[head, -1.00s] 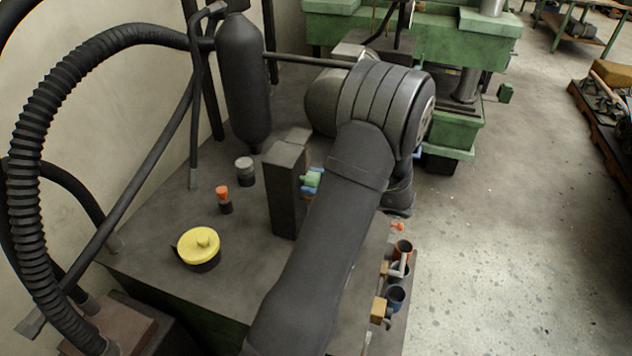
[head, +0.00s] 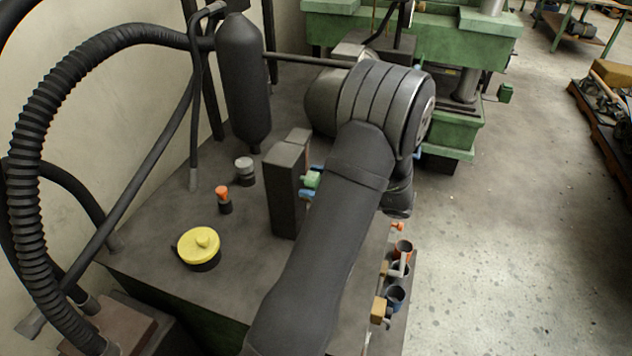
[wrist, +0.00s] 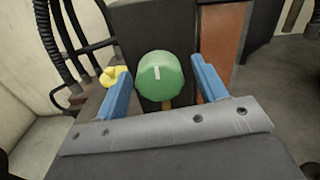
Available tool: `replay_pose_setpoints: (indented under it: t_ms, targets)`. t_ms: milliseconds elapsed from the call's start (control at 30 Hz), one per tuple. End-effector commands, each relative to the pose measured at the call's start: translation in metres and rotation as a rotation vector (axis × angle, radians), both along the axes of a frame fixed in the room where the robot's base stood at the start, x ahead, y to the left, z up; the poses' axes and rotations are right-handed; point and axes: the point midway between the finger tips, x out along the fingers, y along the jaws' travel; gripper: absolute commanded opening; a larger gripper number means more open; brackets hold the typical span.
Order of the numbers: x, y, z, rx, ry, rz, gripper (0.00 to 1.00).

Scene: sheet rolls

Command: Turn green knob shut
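The green knob (wrist: 160,77) is mounted on the face of a dark upright block (head: 288,187). In the wrist view it has a pale line on its front, standing nearly upright with a slight tilt. My gripper (wrist: 166,84) has blue fingers, one on each side of the knob, with a gap on both sides. It is open and empty. In the head view the knob (head: 311,180) shows beside the block, and my arm hides most of the gripper.
A yellow-lidded round pot (head: 199,247), an orange-topped piece (head: 223,198) and a grey-topped piece (head: 245,171) stand left of the block. A black cylinder (head: 243,85) stands behind. Several small cups (head: 396,297) sit along the right edge.

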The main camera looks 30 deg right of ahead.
Motion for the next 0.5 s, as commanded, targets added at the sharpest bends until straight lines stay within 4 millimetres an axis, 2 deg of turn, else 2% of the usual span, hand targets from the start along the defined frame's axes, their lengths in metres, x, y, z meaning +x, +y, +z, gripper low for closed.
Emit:
replay_pose_setpoints:
  t_ms: [267,500]
  targets:
    - [-0.005,-0.006,0.0,-0.001,-0.001,-0.002,0.65]
    - [-0.038,-0.039,0.0,-0.002,-0.003,-0.005,0.65]
